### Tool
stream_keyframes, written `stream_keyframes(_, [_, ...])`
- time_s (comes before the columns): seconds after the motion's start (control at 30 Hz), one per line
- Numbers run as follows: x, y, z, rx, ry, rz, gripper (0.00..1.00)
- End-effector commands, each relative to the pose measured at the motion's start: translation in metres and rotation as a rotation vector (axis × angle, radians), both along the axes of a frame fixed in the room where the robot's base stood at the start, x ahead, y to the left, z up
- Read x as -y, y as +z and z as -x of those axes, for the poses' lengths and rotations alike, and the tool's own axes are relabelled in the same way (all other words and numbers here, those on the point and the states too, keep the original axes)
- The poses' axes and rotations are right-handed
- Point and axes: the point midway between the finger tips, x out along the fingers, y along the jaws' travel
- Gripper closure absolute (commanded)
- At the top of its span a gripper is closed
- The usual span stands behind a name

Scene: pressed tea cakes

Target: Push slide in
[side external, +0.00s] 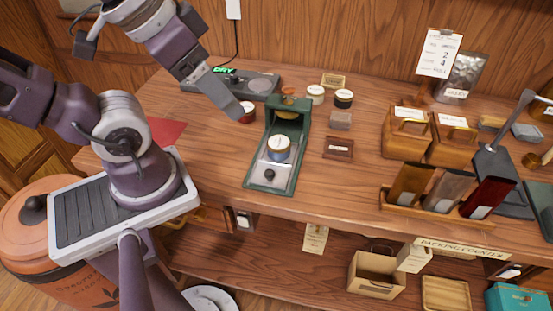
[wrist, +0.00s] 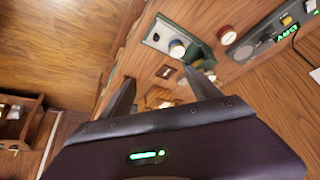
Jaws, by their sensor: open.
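A green press (side external: 303,117) stands on the wooden counter, with an upright head at its back and a long green base running forward. A pale metal slide (side external: 286,172) lies along the front of the base, clear of the head. A round tin with a blue-rimmed label (side external: 279,146) sits on the slide. A black knob (side external: 269,174) is near its front end. The tin (wrist: 177,48) and knob (wrist: 155,37) also show in the wrist view. My gripper (side external: 237,113) is open and empty, above and to the left of the press; its two fingers (wrist: 163,92) are spread in the wrist view.
A dark red tin (side external: 246,112) stands left of the press, near a scale (side external: 245,84) with a green display. A small dark wooden block (side external: 338,148) lies to the right. Wooden boxes (side external: 405,135) and a pouch rack (side external: 437,210) stand further right. The counter's front edge is near the base.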

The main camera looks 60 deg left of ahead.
Motion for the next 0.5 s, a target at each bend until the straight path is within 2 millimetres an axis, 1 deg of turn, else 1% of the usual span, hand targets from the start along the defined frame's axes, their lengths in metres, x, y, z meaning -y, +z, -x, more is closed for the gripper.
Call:
stream_keyframes(0.13, [0.0, 0.0, 0.0, 0.0, 0.0, 0.0, 0.29])
stream_keyframes(0.2, [-0.001, -0.001, -0.001, -0.007, -0.001, -0.009, 0.43])
stream_keyframes(0.27, [-0.003, -0.008, -0.009, -0.044, -0.008, -0.052, 0.54])
stream_keyframes(0.3, [-0.006, -0.016, -0.017, -0.087, -0.021, -0.096, 0.58])
stream_keyframes(0.37, [-0.012, -0.034, -0.032, -0.176, -0.065, -0.173, 0.58])
stream_keyframes(0.4, [-0.015, -0.049, -0.043, -0.24, -0.109, -0.214, 0.58])
stream_keyframes(0.47, [-0.018, -0.073, -0.056, -0.327, -0.192, -0.246, 0.58])
stream_keyframes(0.5, [-0.017, -0.088, -0.064, -0.375, -0.25, -0.247, 0.58])
